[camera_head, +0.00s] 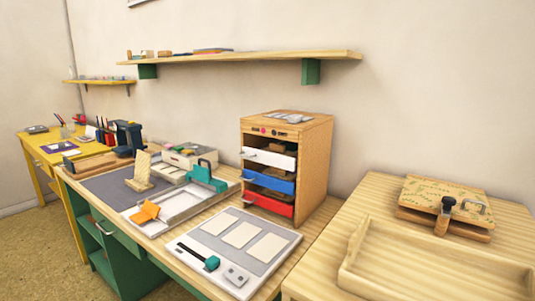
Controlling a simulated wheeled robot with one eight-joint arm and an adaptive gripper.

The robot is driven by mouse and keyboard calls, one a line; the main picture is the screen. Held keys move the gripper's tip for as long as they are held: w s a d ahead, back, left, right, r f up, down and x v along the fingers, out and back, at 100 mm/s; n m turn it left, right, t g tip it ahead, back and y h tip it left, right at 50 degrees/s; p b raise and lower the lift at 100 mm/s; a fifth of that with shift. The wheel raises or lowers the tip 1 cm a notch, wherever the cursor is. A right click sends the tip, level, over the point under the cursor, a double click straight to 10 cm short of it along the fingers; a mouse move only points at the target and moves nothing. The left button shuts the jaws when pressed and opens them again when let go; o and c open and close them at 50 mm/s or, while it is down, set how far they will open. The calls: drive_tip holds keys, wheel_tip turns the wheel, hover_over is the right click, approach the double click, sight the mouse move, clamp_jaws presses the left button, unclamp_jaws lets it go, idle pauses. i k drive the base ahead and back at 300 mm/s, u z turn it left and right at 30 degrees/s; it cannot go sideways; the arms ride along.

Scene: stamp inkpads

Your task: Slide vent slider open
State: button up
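A pale flat panel (262,240) lies on the near end of the long wooden worktable. It carries several cream rectangles, and a slider with a teal knob (212,262) sits in a dark narrow slot along its front left part. This looks like the vent slider, but no label is readable. The knob is at the right end of the visible slot. A small grey block with buttons (236,276) is beside it on the panel's front corner. My gripper is not in view.
A wooden cabinet (317,150) with white, blue and red drawers stands behind the panel. A white tray with a teal handle (203,175) is to the left. A wooden tray (352,262) and a clamped board (425,192) occupy the right table. A shelf (270,57) hangs above.

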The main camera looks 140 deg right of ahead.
sight(295, 119)
drive_tip(key=z, duration=5.3)
